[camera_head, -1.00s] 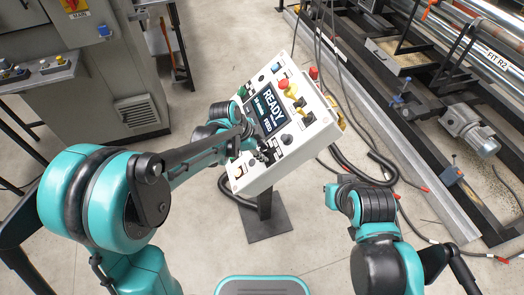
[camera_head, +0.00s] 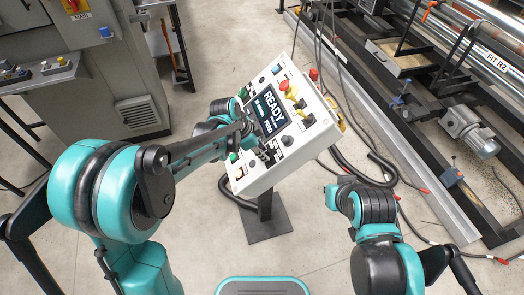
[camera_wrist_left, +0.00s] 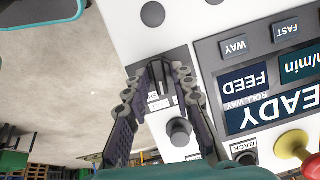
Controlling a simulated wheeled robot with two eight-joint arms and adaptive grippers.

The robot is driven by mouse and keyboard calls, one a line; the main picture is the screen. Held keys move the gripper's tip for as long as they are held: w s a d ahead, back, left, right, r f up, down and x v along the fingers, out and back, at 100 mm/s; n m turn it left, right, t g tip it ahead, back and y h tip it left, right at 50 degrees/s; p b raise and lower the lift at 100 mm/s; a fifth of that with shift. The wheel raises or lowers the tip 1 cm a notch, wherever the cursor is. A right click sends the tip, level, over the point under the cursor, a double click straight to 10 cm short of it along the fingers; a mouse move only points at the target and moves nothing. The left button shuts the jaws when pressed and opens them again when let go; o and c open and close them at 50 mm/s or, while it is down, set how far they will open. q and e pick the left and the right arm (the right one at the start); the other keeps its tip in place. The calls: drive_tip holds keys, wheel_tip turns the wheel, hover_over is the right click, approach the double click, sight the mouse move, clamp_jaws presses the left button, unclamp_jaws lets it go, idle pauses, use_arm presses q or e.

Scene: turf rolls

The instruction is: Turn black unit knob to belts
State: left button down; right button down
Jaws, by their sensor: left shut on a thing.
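A tilted white control panel (camera_head: 243,183) on a black post shows in the head view, with a screen (camera_head: 268,113) reading READY. In the left wrist view my left gripper (camera_wrist_left: 160,72) is shut on a black knob (camera_wrist_left: 158,90) of the panel, with one finger on each side. The knob is partly hidden between the fingers, and its labels are too small or covered to read. A second black knob (camera_wrist_left: 180,130) sits just beside it, clear of the fingers. In the head view my left gripper (camera_head: 265,156) reaches the panel's lower part. My right gripper does not show.
A red mushroom button on a yellow base (camera_head: 285,87) and other buttons stand on the panel. A grey cabinet (camera_head: 115,75) is at the left. A machine frame with rollers (camera_head: 490,60) and cables lies at the right. The floor around the post is open.

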use_arm(q)
drive_tip(key=n+g, duration=0.1)
drive_tip(key=n, duration=0.2)
drive_tip(key=n+g, duration=0.1)
drive_tip(key=n, duration=0.2)
drive_tip(key=shift+w+f+n+h, duration=0.1)
drive_tip(key=shift+f+n+h, duration=0.05)
drive_tip(key=shift+n+h, duration=0.2)
drive_tip(key=n, duration=0.2)
drive_tip(key=n+h, duration=0.1)
drive_tip(key=n, duration=0.2)
drive_tip(key=shift+a+f+g+h, duration=0.15)
drive_tip(key=shift+g+h, duration=0.1)
drive_tip(key=shift+g, duration=0.15)
drive_tip(key=shift+n, duration=0.45)
drive_tip(key=c, duration=1.6)
unclamp_jaws()
drive_tip(key=shift+o, duration=0.2)
drive_tip(key=shift+w, duration=0.1)
drive_tip(key=v, duration=1.2)
